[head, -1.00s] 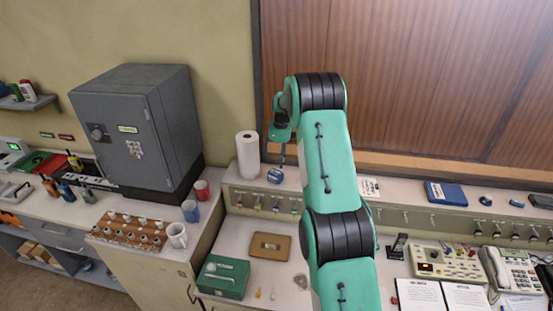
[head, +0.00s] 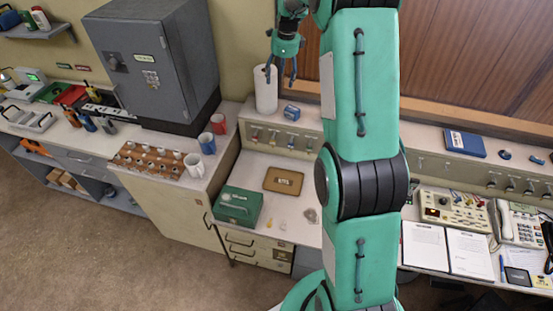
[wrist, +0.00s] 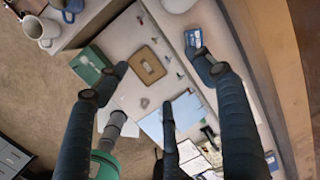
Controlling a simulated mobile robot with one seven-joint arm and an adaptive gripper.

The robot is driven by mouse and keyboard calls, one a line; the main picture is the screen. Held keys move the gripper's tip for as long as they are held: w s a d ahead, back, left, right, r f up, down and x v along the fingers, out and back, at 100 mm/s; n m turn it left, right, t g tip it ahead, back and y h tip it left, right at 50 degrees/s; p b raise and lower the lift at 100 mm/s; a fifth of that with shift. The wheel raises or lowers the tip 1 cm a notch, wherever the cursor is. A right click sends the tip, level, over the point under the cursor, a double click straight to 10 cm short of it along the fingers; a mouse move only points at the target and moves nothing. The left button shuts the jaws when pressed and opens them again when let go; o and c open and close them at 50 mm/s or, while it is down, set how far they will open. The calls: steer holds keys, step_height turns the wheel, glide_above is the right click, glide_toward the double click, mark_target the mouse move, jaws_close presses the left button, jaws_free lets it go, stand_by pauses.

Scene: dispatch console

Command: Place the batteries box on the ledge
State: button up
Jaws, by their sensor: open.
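The batteries box, a small blue box with a white label (head: 291,113), stands on the ledge (head: 425,136) at the back of the console, right of the paper roll. It also shows in the wrist view (wrist: 193,40), partly covered by a fingertip in the picture. My gripper (head: 281,76) is above and slightly left of the box, with its fingers spread and nothing between them. The fingers hang apart from the box. In the wrist view, my open gripper (wrist: 164,76) shows dark fingers spread over the console.
A paper roll (head: 266,90) stands close left of the box. A blue book (head: 465,144) lies on the ledge to the right. A grey safe (head: 158,65), mugs (head: 207,143), a green box (head: 238,205) and a brown tray (head: 284,180) stand left and below.

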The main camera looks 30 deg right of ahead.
steer(key=s+a+r+n+t, duration=0.2)
steer(key=s+a+r+n, duration=0.9)
steer(key=s+a+r, duration=0.75)
steer(key=s+a+n, duration=0.4)
steer(key=s+n, duration=0.1)
steer(key=s, duration=0.5)
steer(key=s+a+f+n+t, duration=0.1)
steer(key=s+a+n, duration=0.3)
steer(key=s, duration=0.6)
steer(key=s+a+f+n, duration=0.1)
steer(key=s+a+n, duration=0.3)
steer(key=s, duration=0.6)
steer(key=shift+n+t, duration=0.3)
steer(key=shift+n, duration=0.5)
steer(key=shift+f, duration=0.2)
step_height(320, 180, down, 16)
steer(key=b, duration=1.6)
steer(key=shift+f+b, duration=0.2)
steer(key=shift+b, duration=0.2)
